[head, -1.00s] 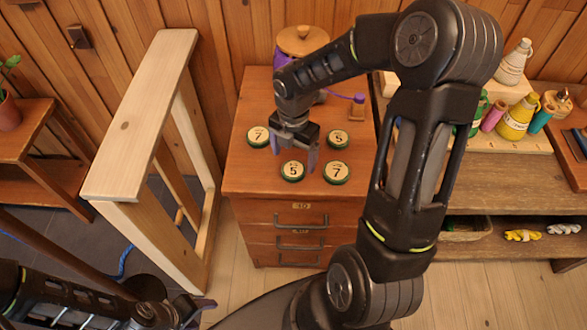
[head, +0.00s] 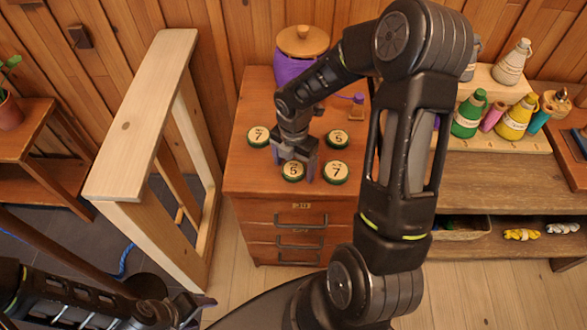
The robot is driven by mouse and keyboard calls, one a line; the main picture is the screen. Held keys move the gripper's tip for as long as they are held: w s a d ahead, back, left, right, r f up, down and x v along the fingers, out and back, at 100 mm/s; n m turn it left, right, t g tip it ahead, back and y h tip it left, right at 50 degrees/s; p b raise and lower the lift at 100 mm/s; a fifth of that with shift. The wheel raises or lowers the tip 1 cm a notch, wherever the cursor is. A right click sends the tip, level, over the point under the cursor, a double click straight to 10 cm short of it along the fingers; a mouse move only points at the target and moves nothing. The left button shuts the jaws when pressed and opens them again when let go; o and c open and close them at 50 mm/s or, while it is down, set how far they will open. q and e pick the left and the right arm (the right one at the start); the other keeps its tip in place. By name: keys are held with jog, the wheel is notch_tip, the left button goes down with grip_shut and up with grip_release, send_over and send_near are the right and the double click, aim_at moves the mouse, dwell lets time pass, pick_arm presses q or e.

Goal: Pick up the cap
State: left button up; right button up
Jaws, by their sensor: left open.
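Several round, green-edged discs with pale numbered tops, which look like caps, sit on the wooden drawer cabinet (head: 240,180). The front left cap (head: 292,172) reads 5 and the front right cap (head: 335,172) reads 7. The back left cap (head: 258,136) reads 7 and the back right cap (head: 337,139) reads 5. My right gripper (head: 294,168) points down over the front left cap, its fingers apart on either side of it. Contact cannot be told. My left gripper (head: 198,309) is open and empty at the lower left, away from the cabinet.
A pale wooden frame (head: 140,120) stands left of the cabinet. A shelf with bottles (head: 468,115) stands right, partly behind my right arm.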

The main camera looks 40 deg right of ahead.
aim_at(294, 168)
jog(key=c, duration=1.4)
jog(key=shift+o, duration=0.2)
notch_tip(294, 168, up, 10)
jog(key=shift+b, duration=0.3)
